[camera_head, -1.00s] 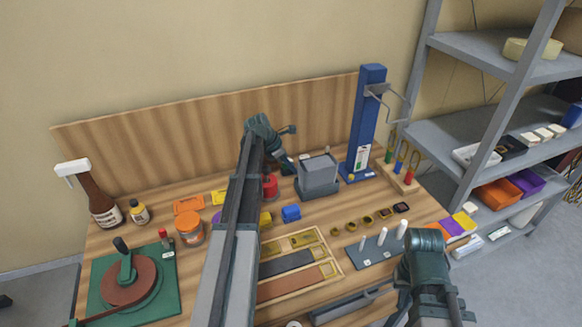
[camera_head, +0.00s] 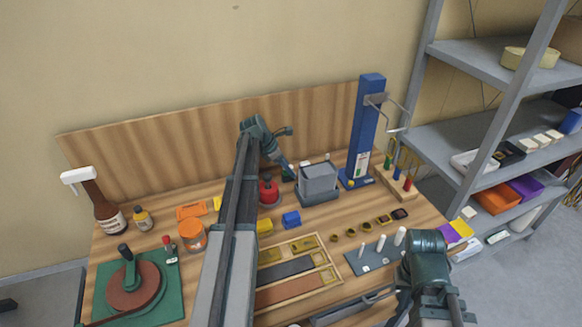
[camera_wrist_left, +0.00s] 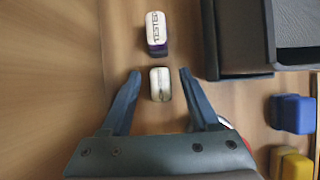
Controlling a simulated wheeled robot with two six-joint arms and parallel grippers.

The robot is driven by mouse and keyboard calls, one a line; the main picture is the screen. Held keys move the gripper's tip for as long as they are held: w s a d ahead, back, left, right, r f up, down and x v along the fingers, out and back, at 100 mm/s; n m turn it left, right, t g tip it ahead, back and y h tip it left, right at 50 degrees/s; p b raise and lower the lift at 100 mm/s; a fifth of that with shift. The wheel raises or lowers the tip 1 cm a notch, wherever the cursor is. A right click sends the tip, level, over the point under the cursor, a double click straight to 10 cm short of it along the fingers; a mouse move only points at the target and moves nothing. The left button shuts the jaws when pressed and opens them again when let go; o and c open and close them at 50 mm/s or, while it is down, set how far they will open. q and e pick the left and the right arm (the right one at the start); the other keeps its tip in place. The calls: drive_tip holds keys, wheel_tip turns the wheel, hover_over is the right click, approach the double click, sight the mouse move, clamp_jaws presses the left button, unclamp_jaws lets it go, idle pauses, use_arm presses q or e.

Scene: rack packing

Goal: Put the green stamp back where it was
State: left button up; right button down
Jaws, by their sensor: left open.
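My left gripper (camera_head: 288,165) reaches over the back of the bench, left of the grey box, and points down. In the left wrist view its two fingers (camera_wrist_left: 158,82) are apart, one on each side of a small white-topped block (camera_wrist_left: 160,85); neither visibly touches it. A bit of green (camera_head: 287,176) shows below the gripper in the head view; I cannot tell for sure that this is the green stamp. A white-topped stamp with a dark purple base (camera_wrist_left: 156,34) stands just beyond. My right gripper is low at the right front, its fingers (camera_head: 378,298) too small to judge.
The grey box (camera_head: 318,180) stands close right of the left gripper. A red-topped item (camera_head: 268,190) and a blue block (camera_head: 291,219) are near it. A blue column (camera_head: 366,130) rises at the back right. Bare wood lies left of the fingers in the wrist view.

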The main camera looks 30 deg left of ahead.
use_arm(q)
drive_tip(key=p+v, duration=0.6)
drive_tip(key=v, duration=0.3)
drive_tip(key=shift+p, duration=0.35)
use_arm(e)
wheel_tip(320, 180, up, 8)
use_arm(q)
drive_tip(key=shift+f, duration=0.1)
use_arm(e)
drive_tip(key=shift+f, duration=0.15)
